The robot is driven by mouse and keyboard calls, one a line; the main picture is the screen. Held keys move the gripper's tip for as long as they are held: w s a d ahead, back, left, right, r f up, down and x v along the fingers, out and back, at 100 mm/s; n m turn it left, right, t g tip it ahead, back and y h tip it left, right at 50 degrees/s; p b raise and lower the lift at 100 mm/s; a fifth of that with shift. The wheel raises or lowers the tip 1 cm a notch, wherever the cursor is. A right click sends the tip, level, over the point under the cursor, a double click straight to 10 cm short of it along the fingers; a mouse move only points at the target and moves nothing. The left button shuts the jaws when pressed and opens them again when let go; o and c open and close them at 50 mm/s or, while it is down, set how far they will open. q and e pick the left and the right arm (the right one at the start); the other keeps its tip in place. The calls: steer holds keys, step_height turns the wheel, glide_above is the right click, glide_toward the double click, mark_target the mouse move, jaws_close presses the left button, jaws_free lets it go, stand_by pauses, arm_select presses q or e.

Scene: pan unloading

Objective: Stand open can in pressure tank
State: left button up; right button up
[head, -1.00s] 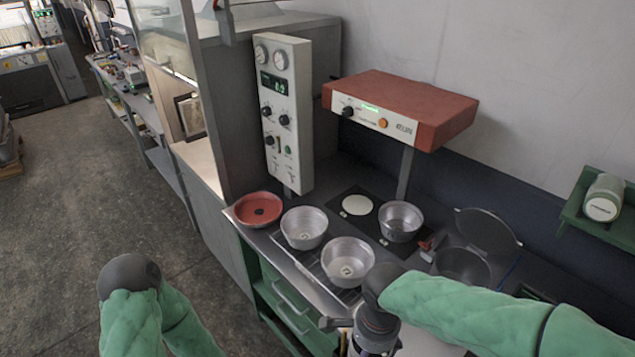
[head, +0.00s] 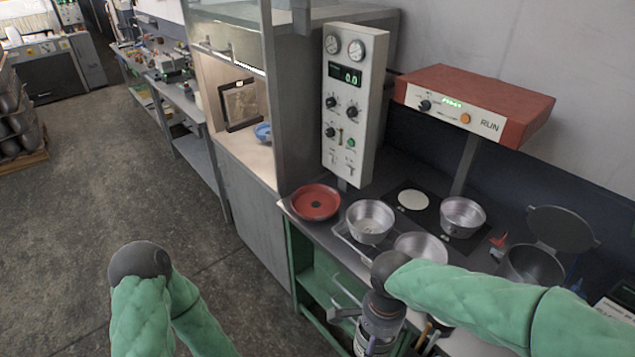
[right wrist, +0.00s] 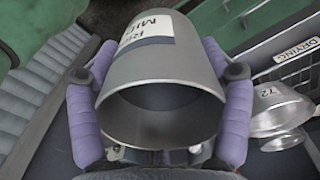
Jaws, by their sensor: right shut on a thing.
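My right gripper (right wrist: 160,95) is shut on a grey open can (right wrist: 165,62). In the right wrist view its dark open mouth faces the camera, and a white label is on its side, partly cut off. In the head view my right gripper (head: 372,322) is in front of the bench edge, with the can (head: 372,346) below it, cut by the frame's bottom. A dark round vessel (head: 532,267) with a raised round lid (head: 562,228) stands at the right end of the bench and looks like the pressure tank; my right arm hides part of its front. My left gripper is out of view.
Metal pans (head: 370,220) stand on a rack at the bench front, one partly behind my right arm. A red dish (head: 316,202) is at the left corner. Another pan (head: 463,216) sits beside a hotplate (head: 412,200). Open floor lies to the left.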

steer(key=w+f+n, duration=0.2)
steer(key=w+f+n+b, duration=0.1)
steer(key=shift+w+d+f, duration=0.3)
steer(key=w+d+f+n+b, duration=0.2)
steer(key=w+d+f+n, duration=0.2)
steer(key=w+f+n, duration=0.3)
step_height(320, 180, down, 5)
steer(key=shift+w+d+r+n, duration=0.2)
steer(key=shift+w+d+n, duration=0.2)
steer(key=shift+n, duration=0.3)
steer(key=shift+s+a, duration=0.1)
